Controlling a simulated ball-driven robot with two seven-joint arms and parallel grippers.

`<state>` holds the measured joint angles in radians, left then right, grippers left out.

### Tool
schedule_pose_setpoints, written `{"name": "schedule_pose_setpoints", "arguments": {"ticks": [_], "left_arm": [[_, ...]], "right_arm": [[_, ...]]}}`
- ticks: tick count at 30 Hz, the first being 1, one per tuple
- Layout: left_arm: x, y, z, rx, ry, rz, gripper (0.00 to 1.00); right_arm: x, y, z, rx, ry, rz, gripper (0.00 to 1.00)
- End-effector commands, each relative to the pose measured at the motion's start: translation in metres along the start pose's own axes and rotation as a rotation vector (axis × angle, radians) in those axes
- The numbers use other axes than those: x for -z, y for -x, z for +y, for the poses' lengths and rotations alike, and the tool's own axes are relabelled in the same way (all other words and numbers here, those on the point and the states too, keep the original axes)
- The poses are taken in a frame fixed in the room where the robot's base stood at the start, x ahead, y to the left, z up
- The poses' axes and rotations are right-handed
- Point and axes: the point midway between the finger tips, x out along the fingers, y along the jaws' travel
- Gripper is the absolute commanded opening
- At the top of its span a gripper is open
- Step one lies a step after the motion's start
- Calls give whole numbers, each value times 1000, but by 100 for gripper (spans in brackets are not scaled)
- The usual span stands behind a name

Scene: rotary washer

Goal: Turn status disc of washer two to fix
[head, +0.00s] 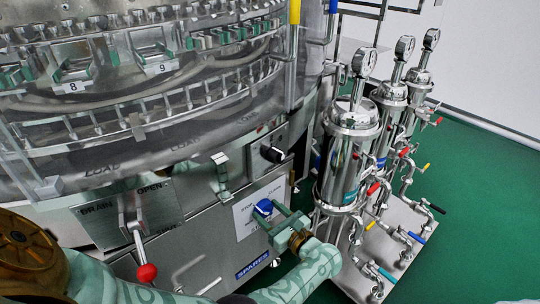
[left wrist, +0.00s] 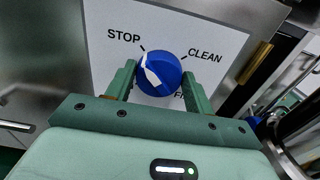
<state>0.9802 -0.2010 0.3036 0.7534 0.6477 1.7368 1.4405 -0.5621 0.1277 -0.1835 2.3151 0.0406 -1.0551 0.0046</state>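The blue status disc (head: 264,207) sits on a white label panel (head: 250,222) on the washer's front. In the left wrist view the disc (left wrist: 167,71) carries a white pointer mark on its left side, towards the STOP label. CLEAN is printed at upper right, and a label starting with F at lower right is partly hidden by a finger. My left gripper (head: 277,223) is open, with its fingertips (left wrist: 159,78) on either side of the disc. I cannot tell whether they touch it. My right gripper is not in view.
A drain lever with a red knob (head: 147,272) stands left of the panel. A black rotary switch (head: 272,154) is above it. Steel filter housings (head: 345,150) with gauges and coloured valve handles stand close on the right. Green floor (head: 490,200) is free beyond them.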

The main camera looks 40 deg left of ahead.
Motion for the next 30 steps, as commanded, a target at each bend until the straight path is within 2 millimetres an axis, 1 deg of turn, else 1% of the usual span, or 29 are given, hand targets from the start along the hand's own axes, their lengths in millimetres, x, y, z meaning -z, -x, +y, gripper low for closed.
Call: {"name": "schedule_pose_setpoints", "arguments": {"ticks": [1,2,9,14,20,27,30], "left_arm": [[0,0,0,0,0,0,35],[0,0,0,0,0,0,30],[0,0,0,0,-9,0,30],[1,1,0,0,-53,1,30],[2,1,-1,0,-175,0,30],[2,1,-2,1,-392,1,30],[2,1,-3,1,-487,1,30]], "right_arm": [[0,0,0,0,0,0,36],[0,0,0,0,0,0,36],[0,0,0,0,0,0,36],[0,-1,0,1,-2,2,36],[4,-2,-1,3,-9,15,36],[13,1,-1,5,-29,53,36],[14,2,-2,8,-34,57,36]]}}
